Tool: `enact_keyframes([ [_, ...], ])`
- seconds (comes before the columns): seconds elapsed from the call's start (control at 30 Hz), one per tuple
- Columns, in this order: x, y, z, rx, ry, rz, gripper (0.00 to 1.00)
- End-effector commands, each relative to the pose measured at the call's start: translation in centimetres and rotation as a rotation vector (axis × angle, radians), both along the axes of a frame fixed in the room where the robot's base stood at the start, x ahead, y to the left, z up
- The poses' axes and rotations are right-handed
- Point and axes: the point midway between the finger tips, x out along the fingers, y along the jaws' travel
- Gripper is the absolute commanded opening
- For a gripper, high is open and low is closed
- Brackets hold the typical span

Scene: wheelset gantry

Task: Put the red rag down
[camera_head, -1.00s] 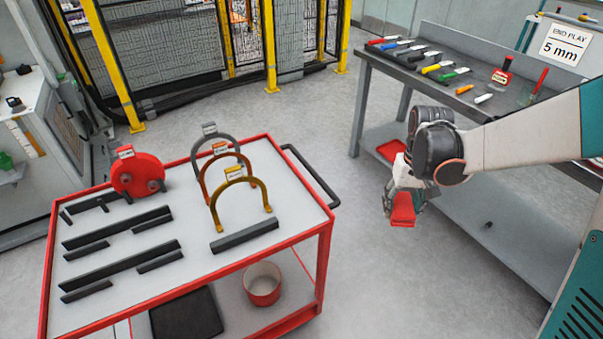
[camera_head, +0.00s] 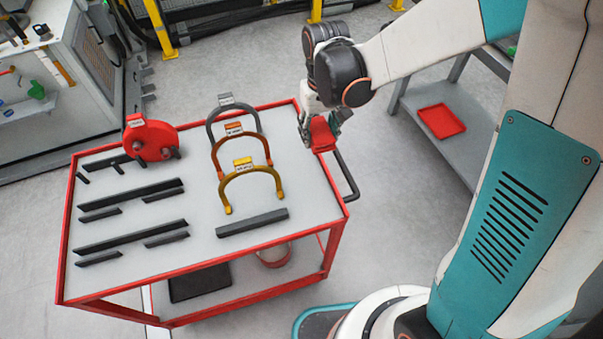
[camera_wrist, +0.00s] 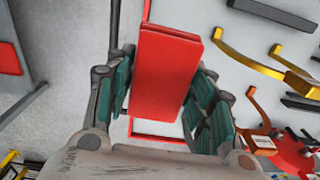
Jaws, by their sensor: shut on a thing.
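The red rag (camera_head: 322,134) hangs from my gripper (camera_head: 325,118) in the head view, by the right rim of the red-framed cart (camera_head: 200,255). In the wrist view the rag (camera_wrist: 165,72) is a folded flat red block between the two teal-padded fingers of my gripper (camera_wrist: 165,90). The gripper is shut on it. The rag is in the air; how high it is above the cart's rim I cannot tell.
The cart top carries grey, orange and yellow arches (camera_head: 252,185), a red round part (camera_head: 150,140) and several black bars (camera_head: 130,238). A black handle (camera_head: 347,178) sticks out at its right. A red tray (camera_head: 441,121) lies on the bench's lower shelf.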

Motion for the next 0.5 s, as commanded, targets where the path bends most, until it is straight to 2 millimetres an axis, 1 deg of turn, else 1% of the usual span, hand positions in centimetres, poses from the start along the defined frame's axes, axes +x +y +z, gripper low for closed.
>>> enact_keyframes([
  [0.03,-0.6,1.2,1.4,0.0,0.0,0.025,0.23],
  [0.1,-1.2,2.3,1.9,0.0,0.0,0.049,0.23],
  [0.23,-1.9,3.4,2.2,0.0,0.0,0.073,0.23],
  [0.27,-2.0,3.5,2.0,0.0,0.0,0.075,0.23],
  [0.37,-2.1,3.6,0.4,0.0,0.0,0.078,0.23],
  [0.5,-2.0,3.6,-2.8,0.0,0.0,0.077,0.23],
])
